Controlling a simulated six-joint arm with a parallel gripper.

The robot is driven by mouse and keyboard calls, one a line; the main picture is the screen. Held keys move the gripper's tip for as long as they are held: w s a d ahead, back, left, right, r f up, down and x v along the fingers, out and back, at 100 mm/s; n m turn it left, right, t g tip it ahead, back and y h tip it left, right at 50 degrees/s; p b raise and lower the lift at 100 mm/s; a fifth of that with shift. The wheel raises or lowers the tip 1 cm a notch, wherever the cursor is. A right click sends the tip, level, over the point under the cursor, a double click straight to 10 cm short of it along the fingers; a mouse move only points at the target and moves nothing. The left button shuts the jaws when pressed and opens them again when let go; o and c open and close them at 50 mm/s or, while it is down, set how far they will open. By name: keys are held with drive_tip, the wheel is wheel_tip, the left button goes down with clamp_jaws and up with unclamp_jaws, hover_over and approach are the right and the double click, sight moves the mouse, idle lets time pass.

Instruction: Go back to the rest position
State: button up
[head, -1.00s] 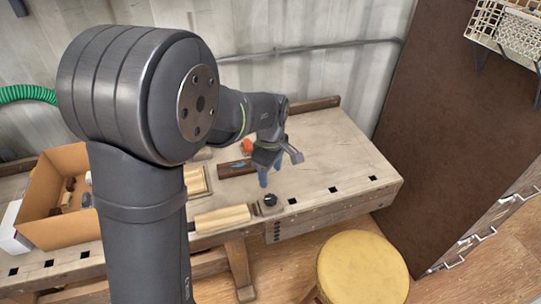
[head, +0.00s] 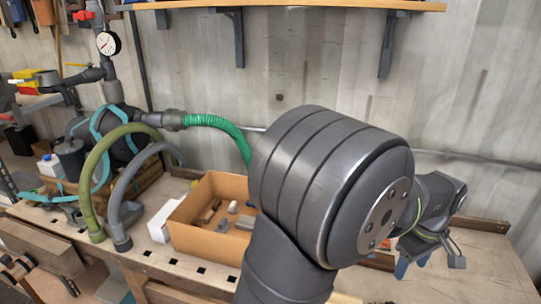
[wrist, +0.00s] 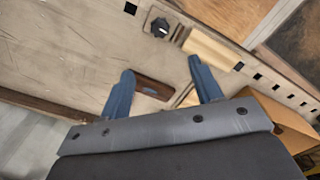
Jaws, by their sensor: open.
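My gripper (wrist: 163,88) is open in the wrist view, its two blue fingers apart with nothing between them. It hangs above the workbench (wrist: 75,60). A dark brown wooden piece (wrist: 152,87) lies on the bench below, seen between the fingers. In the head view my gripper (head: 412,262) is at the right, over the bench (head: 490,262), partly hidden behind my own arm.
A cardboard box (head: 190,235) holding several small parts stands on the bench, left of my arm; its edge shows in the wrist view (wrist: 275,125). A dark knob (wrist: 160,27) and a pale wooden block (wrist: 208,48) lie on the bench. Green hoses (head: 215,122) stand at the left.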

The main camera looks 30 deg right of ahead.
wheel_tip(320, 180, down, 18)
drive_tip(key=shift+r, duration=0.25)
idle(0.4)
